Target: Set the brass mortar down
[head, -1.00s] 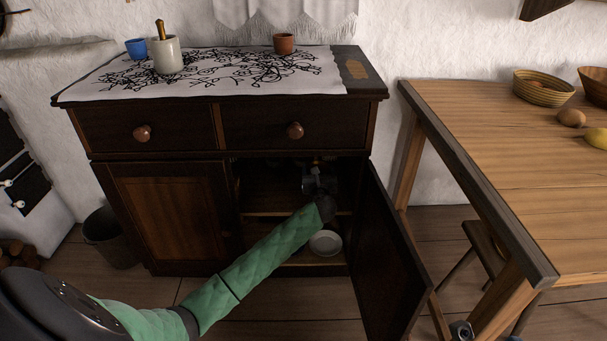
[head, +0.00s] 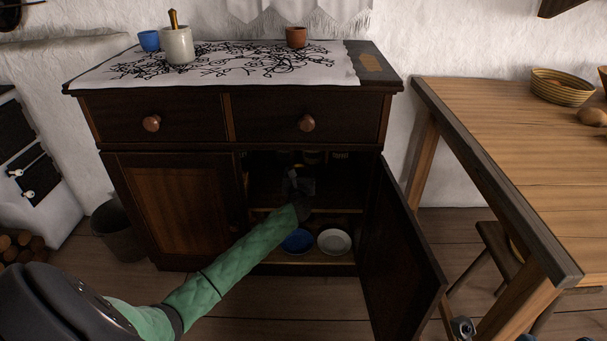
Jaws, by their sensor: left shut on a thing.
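My left gripper (head: 297,178) reaches into the open right compartment of the dark cupboard (head: 180,210), above its lower shelf. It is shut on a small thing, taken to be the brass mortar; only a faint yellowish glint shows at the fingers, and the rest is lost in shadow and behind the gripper. I cannot tell whether the held thing touches the shelf.
The cupboard door (head: 400,255) stands open on the right. A blue bowl (head: 298,241) and a white bowl (head: 334,242) sit on the compartment floor. Dim items (head: 312,157) stand deeper inside. A wooden table (head: 510,150) is at right.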

